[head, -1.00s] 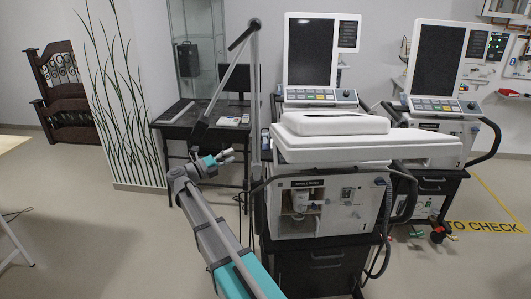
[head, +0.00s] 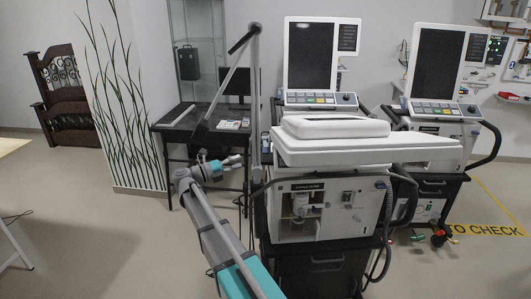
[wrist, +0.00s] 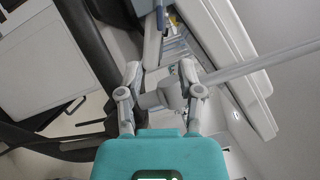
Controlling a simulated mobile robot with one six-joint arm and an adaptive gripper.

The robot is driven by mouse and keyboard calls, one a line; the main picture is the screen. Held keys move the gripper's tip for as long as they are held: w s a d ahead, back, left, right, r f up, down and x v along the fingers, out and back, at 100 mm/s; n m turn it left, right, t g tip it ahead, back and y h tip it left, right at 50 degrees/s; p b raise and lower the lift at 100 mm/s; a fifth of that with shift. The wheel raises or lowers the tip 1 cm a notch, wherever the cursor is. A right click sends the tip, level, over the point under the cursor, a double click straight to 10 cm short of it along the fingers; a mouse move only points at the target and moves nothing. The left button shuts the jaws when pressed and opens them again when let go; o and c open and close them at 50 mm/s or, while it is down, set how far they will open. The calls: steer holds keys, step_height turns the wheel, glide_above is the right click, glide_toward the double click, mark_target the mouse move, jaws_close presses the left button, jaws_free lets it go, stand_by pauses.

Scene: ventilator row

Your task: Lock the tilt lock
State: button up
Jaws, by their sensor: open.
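My gripper (head: 239,161) is open, beside the upright grey pole (head: 255,115) left of the front ventilator (head: 316,208). In the wrist view my gripper (wrist: 160,72) has its two fingers apart. A grey cylindrical joint (wrist: 170,92) with a long grey rod (wrist: 262,64) running right shows between and around the fingers. I cannot tell whether the fingers touch it. No part can be identified for certain as the tilt lock; the joint may belong to it. A jointed support arm (head: 234,83) rises above my gripper.
A second ventilator (head: 437,60) stands to the right. A dark desk (head: 185,116) is behind on the left. Open floor (head: 95,235) lies to the left.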

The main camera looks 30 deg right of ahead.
mark_target(266, 151)
steer(key=d, duration=0.4)
steer(key=d+r+p, duration=0.1)
steer(key=d, duration=0.6)
steer(key=shift+s+d+r, duration=0.2)
steer(key=shift+d, duration=0.15)
jaws_close()
